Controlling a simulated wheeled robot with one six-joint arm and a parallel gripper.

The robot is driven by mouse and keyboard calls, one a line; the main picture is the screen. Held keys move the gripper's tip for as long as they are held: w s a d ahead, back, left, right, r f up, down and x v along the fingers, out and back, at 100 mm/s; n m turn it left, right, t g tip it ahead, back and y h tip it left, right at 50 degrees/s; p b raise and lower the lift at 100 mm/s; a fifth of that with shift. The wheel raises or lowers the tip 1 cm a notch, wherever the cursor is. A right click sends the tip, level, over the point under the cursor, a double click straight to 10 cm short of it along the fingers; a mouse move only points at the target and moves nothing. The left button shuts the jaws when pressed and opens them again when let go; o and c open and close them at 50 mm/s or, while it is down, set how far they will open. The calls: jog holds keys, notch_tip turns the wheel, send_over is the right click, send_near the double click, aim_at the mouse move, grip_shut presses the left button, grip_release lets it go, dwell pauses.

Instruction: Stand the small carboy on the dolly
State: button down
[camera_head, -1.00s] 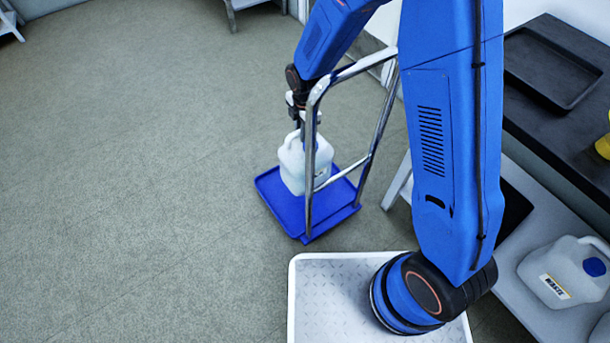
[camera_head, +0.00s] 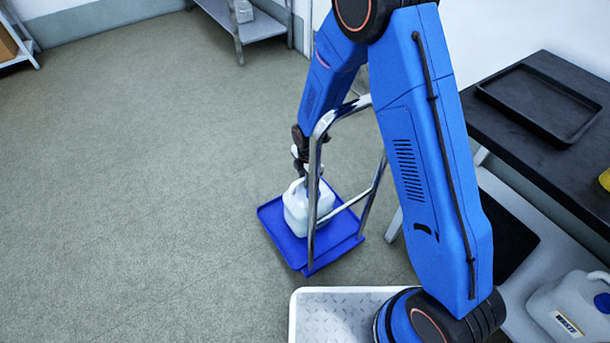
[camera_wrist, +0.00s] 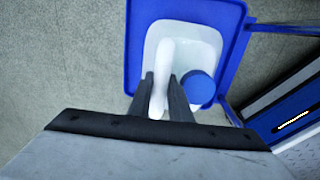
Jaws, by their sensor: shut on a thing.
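The small carboy (camera_head: 297,207) is a white, translucent jug standing upright over the blue dolly deck (camera_head: 279,235). In the wrist view its blue cap (camera_wrist: 199,87) and white handle (camera_wrist: 161,80) show from above. My gripper (camera_head: 302,178) is above the carboy, and in the wrist view its two dark fingers (camera_wrist: 164,95) are shut on the handle. The carboy appears to be on or very close to the deck; I cannot tell whether its base touches. The dolly's metal push handle (camera_head: 313,190) partly hides the carboy's right side.
A larger-looking carboy with a label (camera_head: 572,312) sits on the lower shelf at right. A black tray (camera_head: 538,103) lies on the dark bench above. A white-rimmed platform (camera_head: 294,320) is at the bottom. Open floor (camera_head: 130,200) lies to the left.

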jog(key=shift+f, duration=0.2)
jog(key=c, duration=1.6)
grip_release()
jog(key=shift+c, duration=0.2)
notch_tip(320, 180, up, 12)
jog(key=shift+s+d, duration=0.3)
jog(key=shift+s, duration=0.15)
